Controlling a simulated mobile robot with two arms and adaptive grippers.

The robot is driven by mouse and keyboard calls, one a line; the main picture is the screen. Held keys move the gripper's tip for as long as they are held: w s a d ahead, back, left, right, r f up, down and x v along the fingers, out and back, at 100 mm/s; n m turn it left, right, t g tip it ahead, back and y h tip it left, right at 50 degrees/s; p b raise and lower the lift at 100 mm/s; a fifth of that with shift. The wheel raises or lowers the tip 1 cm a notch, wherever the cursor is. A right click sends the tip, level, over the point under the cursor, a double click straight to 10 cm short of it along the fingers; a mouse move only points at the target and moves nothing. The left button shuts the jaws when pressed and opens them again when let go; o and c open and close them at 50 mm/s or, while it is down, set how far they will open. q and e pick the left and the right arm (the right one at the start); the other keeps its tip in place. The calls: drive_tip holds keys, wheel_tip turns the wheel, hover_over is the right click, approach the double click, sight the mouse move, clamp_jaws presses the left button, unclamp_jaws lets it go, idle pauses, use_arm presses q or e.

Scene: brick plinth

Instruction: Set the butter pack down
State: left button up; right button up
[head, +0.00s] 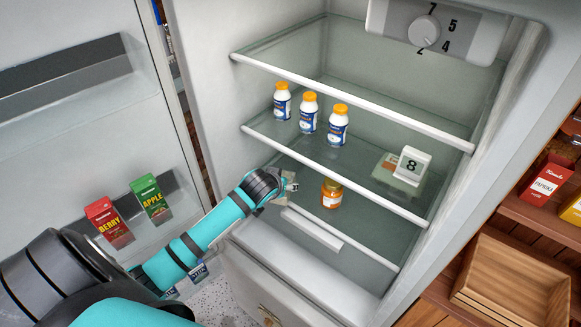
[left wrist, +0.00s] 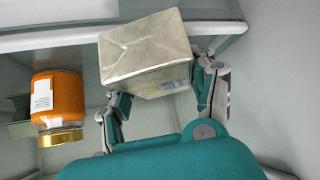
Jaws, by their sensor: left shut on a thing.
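The butter pack (left wrist: 147,52), a pale wrapped block, is between the two fingers of my left gripper (left wrist: 160,92) in the left wrist view. The fingers are shut on it. In the head view my left gripper (head: 288,187) reaches into the fridge below the middle shelf, at the left of the lower shelf (head: 345,232). The pack is mostly hidden there by the gripper. I cannot tell whether it touches the shelf. My right gripper is not in view.
An orange jar (head: 332,193) stands on the lower shelf, just right of my left gripper; it also shows in the left wrist view (left wrist: 57,98).

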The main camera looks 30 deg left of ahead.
sight(285, 175)
use_arm(q)
drive_tip(key=w, duration=0.3)
drive_tip(key=shift+a+r, duration=0.1)
drive_tip(key=shift+a, duration=0.25)
drive_tip(key=w, duration=0.1)
drive_tip(key=w+a+p, duration=0.1)
drive_tip(key=w, duration=0.1)
drive_tip(key=shift+w+a, duration=0.1)
drive_tip(key=shift+w, duration=0.05)
drive_tip(key=shift+f+p, duration=0.4)
drive_tip(key=shift+f, duration=0.45)
drive_tip(key=shift+s, duration=0.2)
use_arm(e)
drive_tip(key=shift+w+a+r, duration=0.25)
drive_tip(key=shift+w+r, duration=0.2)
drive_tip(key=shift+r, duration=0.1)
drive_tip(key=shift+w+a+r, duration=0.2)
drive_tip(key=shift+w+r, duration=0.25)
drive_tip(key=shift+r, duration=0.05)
use_arm(q)
drive_tip(key=o, duration=1.1)
drive_tip(key=shift+c, duration=0.2)
drive_tip(key=o, duration=0.5)
drive_tip(key=shift+c, duration=0.2)
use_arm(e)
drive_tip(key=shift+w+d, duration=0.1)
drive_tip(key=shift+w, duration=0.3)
